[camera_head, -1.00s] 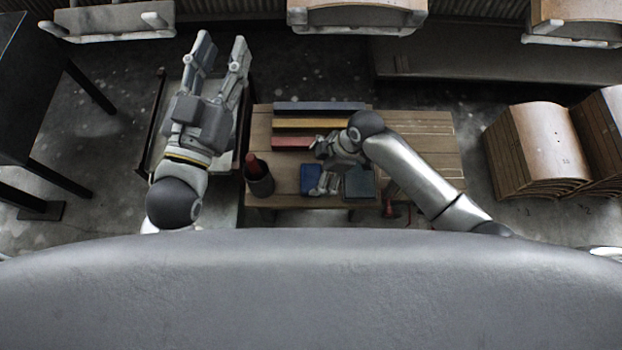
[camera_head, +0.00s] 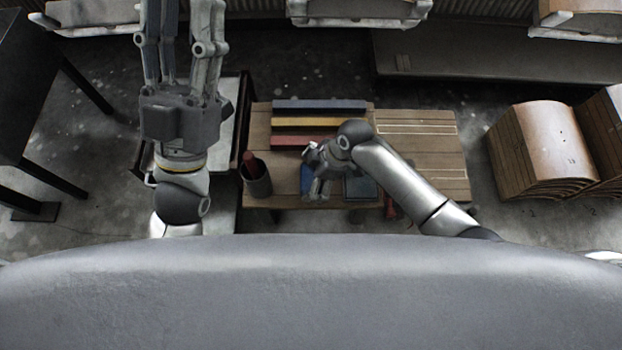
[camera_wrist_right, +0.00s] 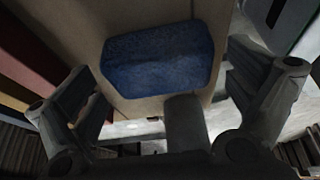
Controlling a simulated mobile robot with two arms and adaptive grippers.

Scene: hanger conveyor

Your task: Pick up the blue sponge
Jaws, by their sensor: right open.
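The blue sponge (camera_head: 306,181) lies on the wooden table (camera_head: 430,150), partly covered by my right gripper in the head view. In the right wrist view the sponge (camera_wrist_right: 158,58) shows whole, flat, with cut corners. My right gripper (camera_head: 316,188) is open above it. Its fingers (camera_wrist_right: 165,88) stand apart on either side of the sponge, with nothing between them that I can see held. My left gripper (camera_head: 180,25) is at the upper left, away from the table; its fingers are apart and empty, with the tips near or past the top edge.
A dark teal block (camera_head: 361,188) lies right of the sponge. A dark cup (camera_head: 258,183) with a red item stands at the table's left. Blue (camera_head: 320,105), yellow (camera_head: 305,123) and red (camera_head: 290,142) bars lie at the back. The table's right side is clear.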

